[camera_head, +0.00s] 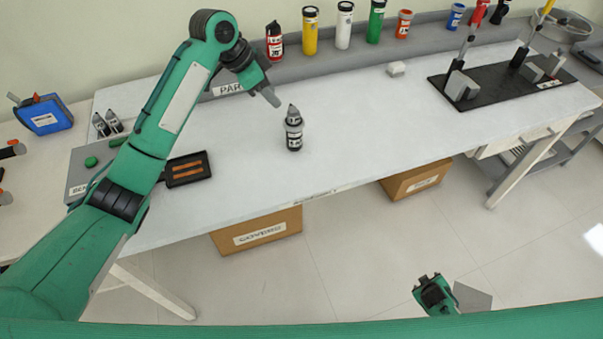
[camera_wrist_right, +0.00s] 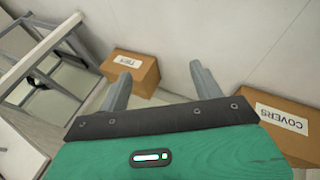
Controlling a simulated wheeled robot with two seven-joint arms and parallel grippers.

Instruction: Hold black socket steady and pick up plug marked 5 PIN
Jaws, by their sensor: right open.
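A dark grey and black connector (camera_head: 293,130) with a pointed top and a white label stands upright on the white table; its marking is too small to read. Two similar connectors (camera_head: 106,124) stand at the table's left end, and I cannot tell which is the 5 PIN plug or the black socket. My left gripper (camera_head: 273,98) points down beside the connector, slightly up and left of it in the head view, apart from it; its finger gap is not clear. My right gripper (camera_wrist_right: 160,70) is open and empty, below table height, away from the connectors.
A black tray with orange pieces (camera_head: 188,169) lies left of the connector. Coloured bottles (camera_head: 344,25) line the back ledge. A black fixture board (camera_head: 500,78) holds grey blocks at right. Boxes (camera_head: 256,231) sit under the table. The table's middle right is mostly clear.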

